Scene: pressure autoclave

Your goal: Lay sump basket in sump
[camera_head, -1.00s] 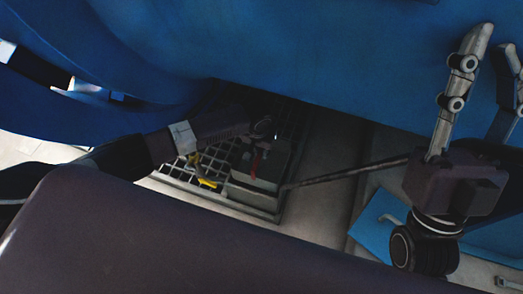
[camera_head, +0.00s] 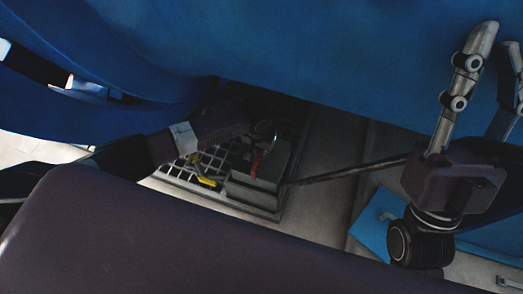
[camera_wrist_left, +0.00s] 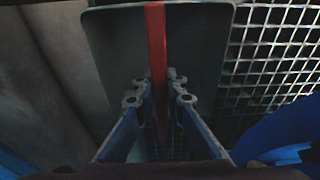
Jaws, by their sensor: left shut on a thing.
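The sump basket (camera_wrist_left: 112,48) is a grey, open-topped box with a red bar handle (camera_wrist_left: 156,45) across it. In the left wrist view my left gripper (camera_wrist_left: 160,82) is closed around the red handle. In the head view the basket (camera_head: 268,163) is at the centre, in a dark recess beside a grating, with the red handle (camera_head: 257,160) at my left gripper (camera_head: 264,134). Whether its underside touches the bottom is hidden. My right gripper (camera_head: 499,38) is at the right with fingers spread, empty and away from the basket.
A metal grating (camera_head: 180,170) lies left of the basket, with a yellow part (camera_head: 207,183) near it. A dark rod (camera_head: 345,172) runs right from the basket. A large blue body (camera_head: 320,50) overhangs above. A blue panel (camera_head: 375,225) lies at the lower right.

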